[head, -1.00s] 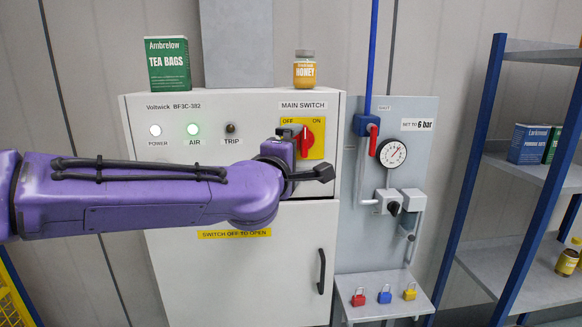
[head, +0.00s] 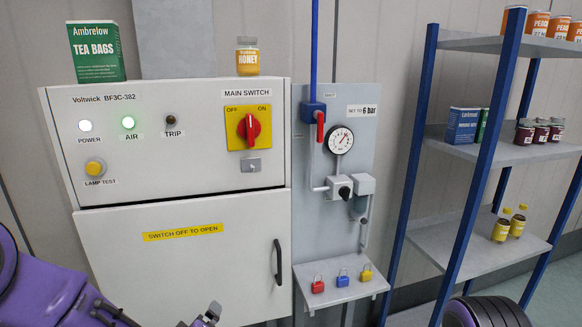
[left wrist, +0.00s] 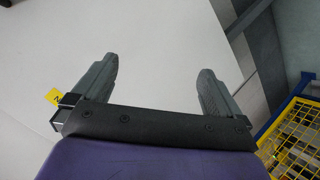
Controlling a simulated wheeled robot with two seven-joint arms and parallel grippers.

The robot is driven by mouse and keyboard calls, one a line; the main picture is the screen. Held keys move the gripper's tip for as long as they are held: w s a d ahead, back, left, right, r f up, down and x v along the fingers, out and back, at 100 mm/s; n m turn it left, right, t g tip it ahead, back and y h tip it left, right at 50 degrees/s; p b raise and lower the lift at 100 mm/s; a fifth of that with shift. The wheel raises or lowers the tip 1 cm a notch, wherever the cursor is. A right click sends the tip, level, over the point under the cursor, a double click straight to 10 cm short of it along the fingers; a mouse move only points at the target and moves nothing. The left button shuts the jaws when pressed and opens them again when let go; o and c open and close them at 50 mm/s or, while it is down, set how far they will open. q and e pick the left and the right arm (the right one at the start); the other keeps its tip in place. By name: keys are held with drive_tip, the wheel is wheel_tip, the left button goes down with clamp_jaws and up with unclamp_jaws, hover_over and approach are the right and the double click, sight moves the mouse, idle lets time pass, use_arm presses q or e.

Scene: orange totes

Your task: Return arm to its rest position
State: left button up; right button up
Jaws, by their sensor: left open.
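My left arm is low in the head view, at the bottom left, and the tip of my left gripper (head: 206,314) shows at the bottom edge in front of the cabinet door. In the left wrist view my left gripper (left wrist: 157,66) has its two grey fingers spread wide with nothing between them. A white surface lies beyond them. The white cabinet (head: 70,150) carries a red main switch (head: 249,127) on a yellow plate, its handle upright. My left gripper is well below the switch and apart from it. My right gripper is not in view.
The cabinet door (head: 190,270) is shut, with a black handle (head: 279,262). A small shelf (head: 345,294) with padlocks stands right of it. A blue-framed rack (head: 412,170) holds jars and boxes. A yellow mesh basket (left wrist: 295,140) shows in the left wrist view.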

use_arm(q)
drive_tip(key=s+a+f+m+g, duration=0.1)
drive_tip(key=s+a+f+g, duration=0.2)
drive_tip(key=s+f, duration=0.5)
drive_tip(key=s+a+f+m+g+y+b, duration=0.1)
drive_tip(key=s+a+f+g, duration=0.1)
drive_tip(key=s+f, duration=0.7)
drive_tip(key=s+a+f+m+g+b, duration=0.1)
drive_tip(key=s+a+f+m+g, duration=0.1)
drive_tip(key=s+f, duration=0.6)
drive_tip(key=s+a+g, duration=0.1)
drive_tip(key=s+a, duration=0.1)
drive_tip(key=s, duration=0.5)
drive_tip(key=shift+f+g+y, duration=0.3)
drive_tip(key=shift+f, duration=0.1)
